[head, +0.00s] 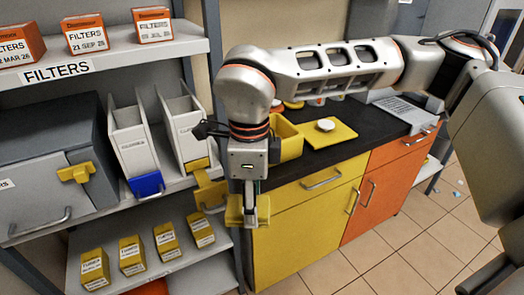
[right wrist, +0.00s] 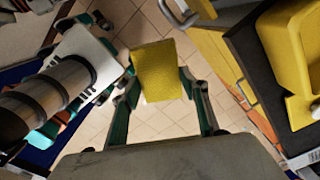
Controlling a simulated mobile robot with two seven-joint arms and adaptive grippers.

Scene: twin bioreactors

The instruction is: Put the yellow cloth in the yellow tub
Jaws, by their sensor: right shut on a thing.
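My right gripper (head: 248,205) hangs in front of the counter's left end, fingers pointing down. It is shut on the yellow cloth (head: 234,213), a small flat piece. In the right wrist view the cloth (right wrist: 158,72) spans the space between the two fingers, with floor behind it. The yellow tub (head: 290,147) stands on the dark counter behind my right wrist, which partly hides it. It also shows at the right edge of the right wrist view (right wrist: 292,45). The cloth is outside the tub, lower than the counter top.
A yellow board (head: 332,138) with a white round thing lies right of the tub. Yellow (head: 300,230) and orange cabinet fronts with handles are under the counter (head: 385,130). A shelf (head: 135,215) with binders, a grey box and filter boxes stands at left.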

